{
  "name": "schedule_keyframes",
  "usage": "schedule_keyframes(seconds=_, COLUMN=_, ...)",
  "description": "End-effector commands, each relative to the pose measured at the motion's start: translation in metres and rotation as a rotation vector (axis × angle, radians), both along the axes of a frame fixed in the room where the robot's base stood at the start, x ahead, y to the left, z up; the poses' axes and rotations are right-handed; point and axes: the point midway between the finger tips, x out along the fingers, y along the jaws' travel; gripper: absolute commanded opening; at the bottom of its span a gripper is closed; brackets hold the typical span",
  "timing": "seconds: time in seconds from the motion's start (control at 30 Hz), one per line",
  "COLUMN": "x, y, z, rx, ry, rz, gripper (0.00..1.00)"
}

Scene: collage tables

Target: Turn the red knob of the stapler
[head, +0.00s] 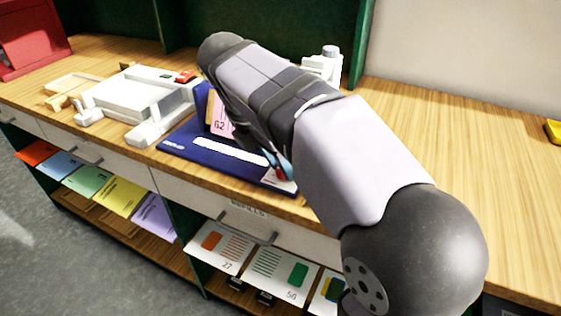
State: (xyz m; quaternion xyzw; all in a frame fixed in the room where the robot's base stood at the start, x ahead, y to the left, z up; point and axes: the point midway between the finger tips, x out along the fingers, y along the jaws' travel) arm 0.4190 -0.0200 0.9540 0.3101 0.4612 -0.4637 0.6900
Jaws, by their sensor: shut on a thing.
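My arm crosses the middle of the head view and hides much of the work area. A small blue part, which may be the stapler (289,168), shows beneath the arm near the front edge of the navy mat (178,146). A small red part, probably its knob (280,174), shows beside it. The dark end of my gripper (268,157) is at this red part and partly hidden by my arm. Its fingertips are not clear. It is shut on what looks like the red knob. How far the knob is turned cannot be seen.
A white machine with a red panel (186,77) stands on the wooden table left of the mat. A pink card marked 62 (220,124) stands on the mat. A white bottle (330,62) stands at the back. The table's right side is mostly clear.

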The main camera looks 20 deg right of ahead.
Motion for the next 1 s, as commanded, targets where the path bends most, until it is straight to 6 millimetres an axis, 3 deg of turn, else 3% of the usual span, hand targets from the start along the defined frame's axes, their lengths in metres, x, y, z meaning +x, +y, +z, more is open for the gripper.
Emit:
schedule_keyframes(seconds=0.37, x=0.0012, y=0.0004, z=0.006, rx=-0.002, ry=0.004, rz=-0.143, gripper=0.04)
schedule_keyframes(seconds=1.0, x=0.0069, y=-0.0007, z=0.0071, rx=-0.004, ry=0.005, rz=-0.71, gripper=0.04)
